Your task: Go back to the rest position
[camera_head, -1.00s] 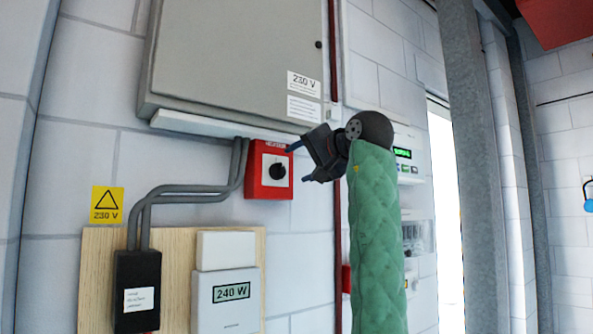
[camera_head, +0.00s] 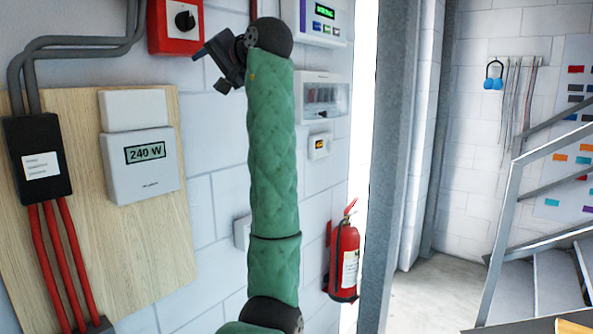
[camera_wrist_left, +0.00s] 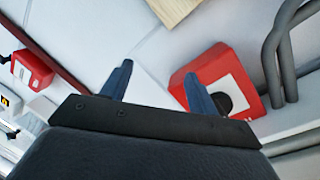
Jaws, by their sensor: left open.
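My left gripper (camera_head: 209,70) is at the top of my green-sleeved arm in the head view, just right of and below the red switch box (camera_head: 168,40). Its jaws are open with nothing between them. In the left wrist view, the two blue fingers (camera_wrist_left: 158,74) stand apart, and the red box (camera_wrist_left: 200,65) with its black knob (camera_wrist_left: 222,103) shows beyond the right finger. That finger covers part of the box; I cannot tell the exact gap. My right gripper is in neither view.
A wooden board (camera_head: 95,250) carries a 240 W meter (camera_head: 140,165) and a black cable box (camera_head: 37,160). A breaker box (camera_head: 337,97) and fire extinguisher (camera_head: 346,260) are right of my arm. A steel post (camera_head: 395,150) and stairs (camera_head: 555,285) stand farther right.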

